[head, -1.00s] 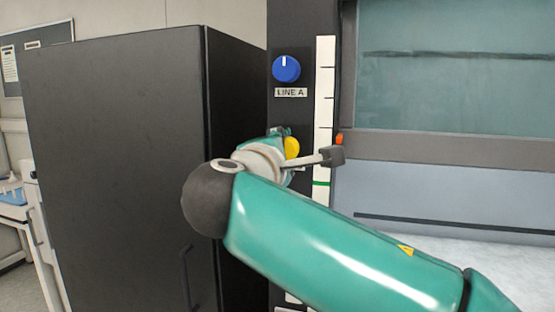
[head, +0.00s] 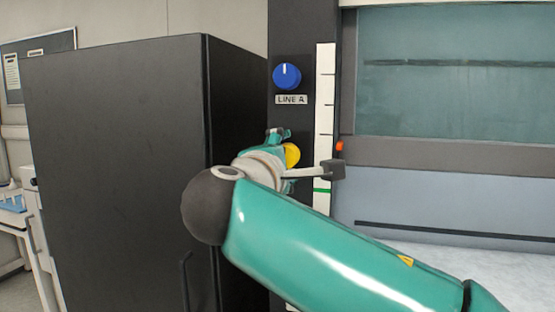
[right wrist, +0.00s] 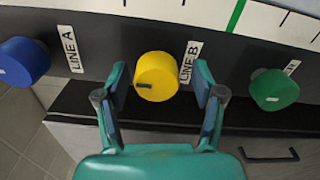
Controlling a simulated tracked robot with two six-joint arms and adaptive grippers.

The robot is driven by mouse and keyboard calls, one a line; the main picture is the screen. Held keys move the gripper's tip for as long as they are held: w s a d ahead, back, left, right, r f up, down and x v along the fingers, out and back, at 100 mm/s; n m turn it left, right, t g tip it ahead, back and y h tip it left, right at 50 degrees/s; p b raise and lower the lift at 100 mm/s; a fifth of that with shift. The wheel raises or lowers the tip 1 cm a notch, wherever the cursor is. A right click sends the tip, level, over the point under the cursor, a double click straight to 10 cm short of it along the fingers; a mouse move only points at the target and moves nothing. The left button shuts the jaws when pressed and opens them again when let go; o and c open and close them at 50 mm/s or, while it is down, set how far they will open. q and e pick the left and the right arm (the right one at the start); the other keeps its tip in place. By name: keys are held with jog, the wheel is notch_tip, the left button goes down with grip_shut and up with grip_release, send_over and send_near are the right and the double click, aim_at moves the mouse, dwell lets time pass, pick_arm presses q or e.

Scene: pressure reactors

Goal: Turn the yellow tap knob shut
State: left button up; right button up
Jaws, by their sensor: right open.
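The yellow tap knob (right wrist: 157,76) sits on the dark panel beside the LINE B label (right wrist: 190,62) in the right wrist view. A short dark mark shows on its face, toward the lower left. My right gripper (right wrist: 160,88) is open, with one finger on each side of the knob and a visible gap on both sides. I cannot tell how deep the fingers reach along it. In the head view the yellow knob (head: 292,154) is partly hidden behind my right gripper (head: 279,140) and wrist. My left gripper is not in view.
A blue knob (head: 287,76) with a LINE A label is above the yellow one in the head view. A green knob (right wrist: 274,90) is on the other side in the right wrist view. A tall black cabinet (head: 120,150) stands close on the left.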

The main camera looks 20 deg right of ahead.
jog(key=v, duration=1.2)
